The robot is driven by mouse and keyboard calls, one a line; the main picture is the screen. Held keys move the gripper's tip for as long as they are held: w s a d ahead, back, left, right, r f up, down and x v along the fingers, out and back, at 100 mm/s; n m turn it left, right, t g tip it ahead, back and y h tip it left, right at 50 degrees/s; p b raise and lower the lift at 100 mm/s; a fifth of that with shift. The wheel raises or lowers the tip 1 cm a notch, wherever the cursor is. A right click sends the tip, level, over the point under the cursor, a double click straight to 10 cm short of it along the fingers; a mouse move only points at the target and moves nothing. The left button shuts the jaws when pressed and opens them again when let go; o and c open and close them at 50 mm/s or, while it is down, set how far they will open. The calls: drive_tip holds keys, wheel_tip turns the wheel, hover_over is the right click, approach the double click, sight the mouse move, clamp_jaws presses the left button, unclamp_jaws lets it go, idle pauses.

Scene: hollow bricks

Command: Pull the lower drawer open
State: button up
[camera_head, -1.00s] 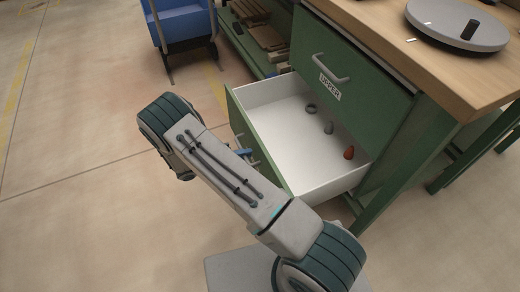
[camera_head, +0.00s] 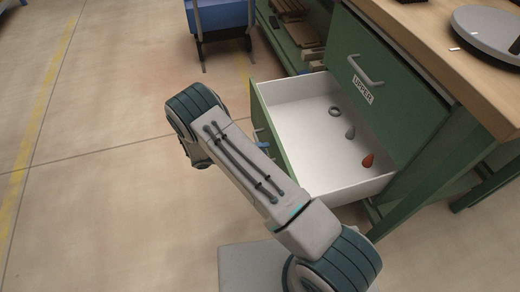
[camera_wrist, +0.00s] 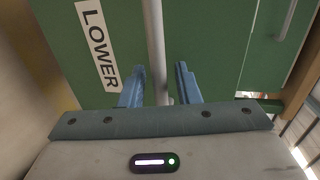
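The lower drawer (camera_head: 285,103) is pulled out of the green cabinet in the head view, its white inside showing. In the wrist view its green front (camera_wrist: 215,40) bears a "LOWER" label (camera_wrist: 97,45) and an upright-looking grey bar handle (camera_wrist: 157,45). My gripper (camera_wrist: 160,85) is open, with its two blue fingers on either side of the handle. Narrow gaps seem to show between the fingers and the bar. In the head view my arm hides most of the gripper; a bit of blue finger shows beside the drawer front.
The drawer holds a grey ring (camera_head: 335,112), a small grey piece (camera_head: 350,131) and a red piece (camera_head: 368,160). The upper drawer (camera_head: 375,75), labelled "UPPER", is shut above. Floor to the left is clear.

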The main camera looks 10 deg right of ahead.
drive_tip(key=p+v, duration=0.2)
drive_tip(key=v, duration=1.1)
drive_tip(key=shift+a, duration=0.4)
drive_tip(key=shift+r, duration=0.1)
drive_tip(key=s+d+r+m+g+y+p, duration=0.15)
drive_tip(key=d+r+m+y+p, duration=0.3)
drive_tip(key=r, duration=0.65)
drive_tip(key=s+d+r+m+g+y+p, duration=0.15)
drive_tip(key=d+r+m+p, duration=0.45)
drive_tip(key=r, duration=0.6)
drive_tip(key=d+r+m+g+y+p, duration=0.25)
drive_tip(key=r+m, duration=0.45)
drive_tip(key=r, duration=0.4)
drive_tip(key=s+d+r+m+t+y+p, duration=0.3)
drive_tip(key=s+r+m+p, duration=0.4)
drive_tip(key=r+m, duration=0.3)
drive_tip(key=s+d+r+m+t+y+p, duration=0.3)
drive_tip(key=s+r+m+p, duration=0.5)
drive_tip(key=r, duration=0.7)
drive_tip(key=shift+s+d+r+m+y, duration=0.3)
drive_tip(key=shift+s+d+m+y, duration=0.25)
drive_tip(key=shift+s+m, duration=0.6)
